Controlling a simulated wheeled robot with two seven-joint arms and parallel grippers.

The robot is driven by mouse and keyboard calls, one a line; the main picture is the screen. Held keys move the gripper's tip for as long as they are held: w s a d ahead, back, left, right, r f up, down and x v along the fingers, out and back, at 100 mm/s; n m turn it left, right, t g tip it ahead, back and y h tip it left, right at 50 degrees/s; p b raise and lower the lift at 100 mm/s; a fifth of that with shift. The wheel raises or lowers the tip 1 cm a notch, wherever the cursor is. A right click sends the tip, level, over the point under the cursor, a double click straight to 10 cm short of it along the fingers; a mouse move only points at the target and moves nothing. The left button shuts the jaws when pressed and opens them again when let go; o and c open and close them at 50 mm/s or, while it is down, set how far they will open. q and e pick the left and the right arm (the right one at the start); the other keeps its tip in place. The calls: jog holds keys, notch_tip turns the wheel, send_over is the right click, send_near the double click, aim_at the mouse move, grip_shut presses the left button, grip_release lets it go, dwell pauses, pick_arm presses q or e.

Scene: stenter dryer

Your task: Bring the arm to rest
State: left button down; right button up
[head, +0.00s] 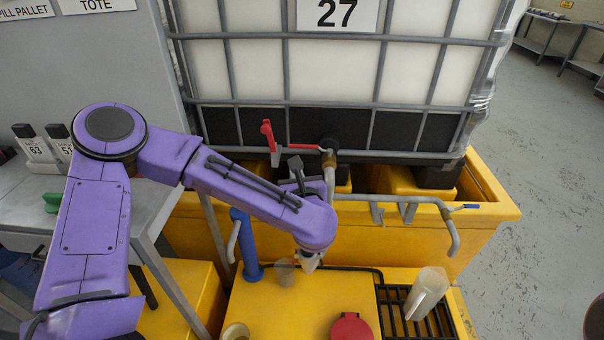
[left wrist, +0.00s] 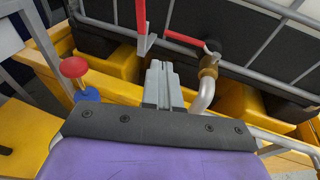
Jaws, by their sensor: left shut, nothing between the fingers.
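My left arm is purple and reaches in from the left in the head view, bent down at the wrist in front of the tote (head: 330,75). My left gripper (head: 295,163) is partly hidden behind the wrist and points toward the tote. In the left wrist view the grey fingers (left wrist: 158,82) are together and empty. The brass valve fitting (left wrist: 208,70) is just right of the fingers; I cannot tell whether anything touches. My right gripper is not in view.
A yellow spill pallet (head: 490,222) stands under the tote. A curved pipe (head: 452,240) sticks out over it. A blue post (head: 246,245), a clear jug (head: 428,290) and a red lid (head: 350,327) are in front. A grey bench (head: 150,205) is at left.

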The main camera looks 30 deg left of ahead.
pick_arm(q)
jog(key=s+d+f+m+g+h, duration=0.1)
jog(key=s+d+f+m+h, duration=0.2)
jog(key=f+m, duration=0.55)
jog(key=s+d+f+m+g+h, duration=0.15)
jog(key=s+f+m, duration=0.25)
jog(key=f+m, duration=0.45)
jog(key=s+d+f+m+h, duration=0.2)
jog(key=s+f+m+h, duration=0.3)
jog(key=m, duration=0.6)
jog(key=s+a+f+m+g+y, duration=0.1)
jog(key=s+a+f+m+g, duration=0.1)
jog(key=s, duration=0.5)
jog(key=s+a+f+m+g+y, duration=0.1)
jog(key=s+a+f+m+g, duration=0.1)
jog(key=s+a+f+m, duration=0.2)
jog(key=s+a+f+m+g+y, duration=0.1)
jog(key=s+a+f+m+g, duration=0.1)
jog(key=s+f, duration=0.4)
jog(key=s+a+m, duration=0.1)
jog(key=s, duration=0.3)
jog(key=shift+w+g, duration=0.1)
jog(key=shift+g, duration=0.15)
